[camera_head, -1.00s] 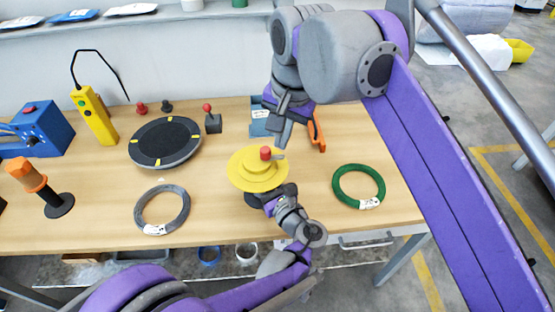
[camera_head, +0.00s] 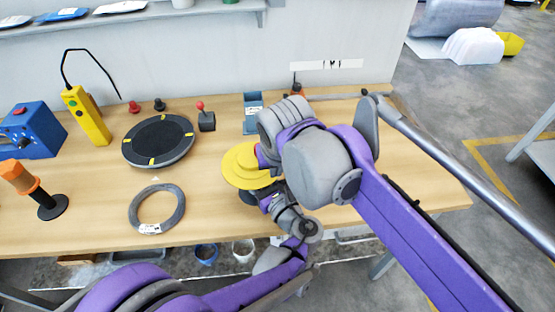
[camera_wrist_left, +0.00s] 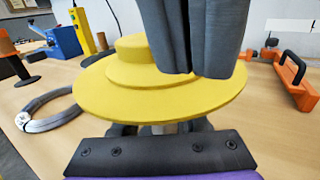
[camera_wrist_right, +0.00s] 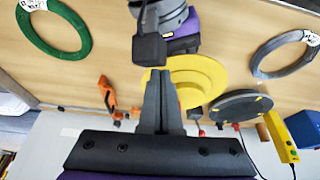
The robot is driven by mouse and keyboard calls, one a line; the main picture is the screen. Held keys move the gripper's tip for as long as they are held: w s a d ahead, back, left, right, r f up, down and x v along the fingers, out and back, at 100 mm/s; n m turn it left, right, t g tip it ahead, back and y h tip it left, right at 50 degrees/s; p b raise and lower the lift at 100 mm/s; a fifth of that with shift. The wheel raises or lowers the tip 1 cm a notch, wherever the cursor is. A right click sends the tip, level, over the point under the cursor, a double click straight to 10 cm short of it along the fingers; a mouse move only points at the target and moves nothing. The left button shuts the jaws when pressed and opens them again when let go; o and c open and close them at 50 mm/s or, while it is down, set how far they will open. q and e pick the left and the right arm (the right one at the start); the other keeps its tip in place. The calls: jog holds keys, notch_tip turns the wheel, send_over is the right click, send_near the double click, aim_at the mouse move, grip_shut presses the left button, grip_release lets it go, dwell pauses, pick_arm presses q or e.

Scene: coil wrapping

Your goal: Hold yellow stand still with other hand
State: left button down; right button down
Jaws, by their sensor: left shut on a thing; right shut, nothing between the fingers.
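The yellow stand (camera_head: 240,166), a stepped round disc, is upright near the table's front edge. It also shows in the left wrist view (camera_wrist_left: 120,82) and the right wrist view (camera_wrist_right: 205,72). My left gripper (camera_wrist_left: 160,130) is shut on the stand below its disc; the disc hides most of the fingers. My right gripper (camera_wrist_right: 160,78) is shut and empty, beside and over the stand. Its dark fingers hang in front of the stand in the left wrist view (camera_wrist_left: 198,68). Contact there cannot be told.
A grey coil (camera_head: 157,209) lies left of the stand, a black turntable (camera_head: 158,140) behind it. A green coil (camera_wrist_right: 84,38) shows in the right wrist view. An orange tool (camera_wrist_left: 291,75) and a red-knobbed joystick (camera_head: 206,120) stand at the back.

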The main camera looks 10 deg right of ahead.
jog(key=shift+w+a, duration=0.1)
jog(key=shift+w, duration=1.9)
